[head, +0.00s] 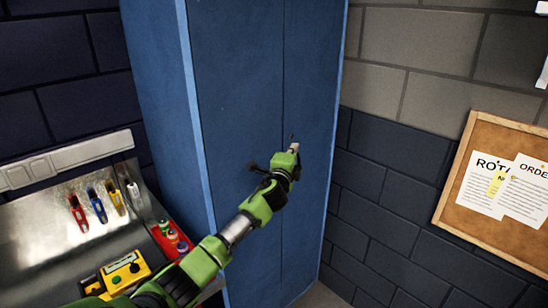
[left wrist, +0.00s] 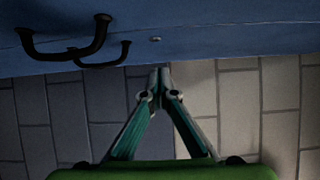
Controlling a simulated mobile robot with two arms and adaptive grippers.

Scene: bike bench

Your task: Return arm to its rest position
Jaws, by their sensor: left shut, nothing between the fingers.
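My left arm (head: 205,258) is green and reaches up and right from the bottom of the head view, in front of the blue cabinet (head: 235,75). My left gripper (head: 294,146) is at its far end, near the seam between the two cabinet doors, which look shut. In the left wrist view the fingertips (left wrist: 160,76) meet with nothing between them. Two black door handles (left wrist: 65,45) show to the upper left of the fingers, apart from them. I cannot tell whether the fingertips touch the door. My right gripper is not in view.
A metal workbench (head: 40,225) stands at the left with several coloured-handled tools, a red tray (head: 160,242) of small bottles and a yellow-black device (head: 124,272). A corkboard (head: 455,205) with papers hangs on the brick wall at the right. The space before that wall looks clear.

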